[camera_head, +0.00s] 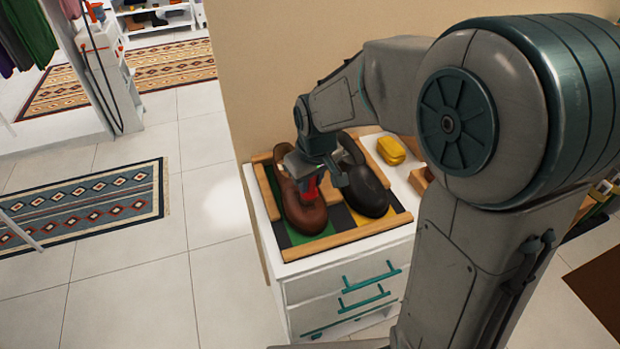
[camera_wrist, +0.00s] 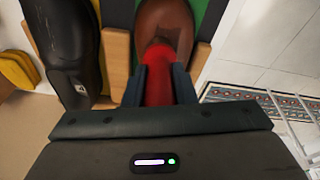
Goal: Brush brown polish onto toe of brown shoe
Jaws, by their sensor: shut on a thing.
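The brown shoe (camera_head: 305,214) lies on a green panel in a wood-edged tray (camera_head: 346,238) on top of a white drawer cabinet. The black shoe (camera_head: 367,192) lies beside it on the right. My gripper (camera_head: 318,180) is over the brown shoe, shut on a red-handled tool (camera_head: 310,188). In the wrist view the red tool (camera_wrist: 158,88) sits between the two fingers (camera_wrist: 160,84) and points at the brown shoe (camera_wrist: 165,25), with a darker patch at its tip. Its bristles are not clearly visible, and I cannot tell whether it touches the leather.
A yellow case (camera_head: 391,151) lies behind the black shoe. The cabinet (camera_head: 345,287) has teal handles in front. A beige wall panel (camera_head: 270,60) stands behind. Patterned rugs (camera_head: 90,204) lie on the white tiled floor at left, with open floor between.

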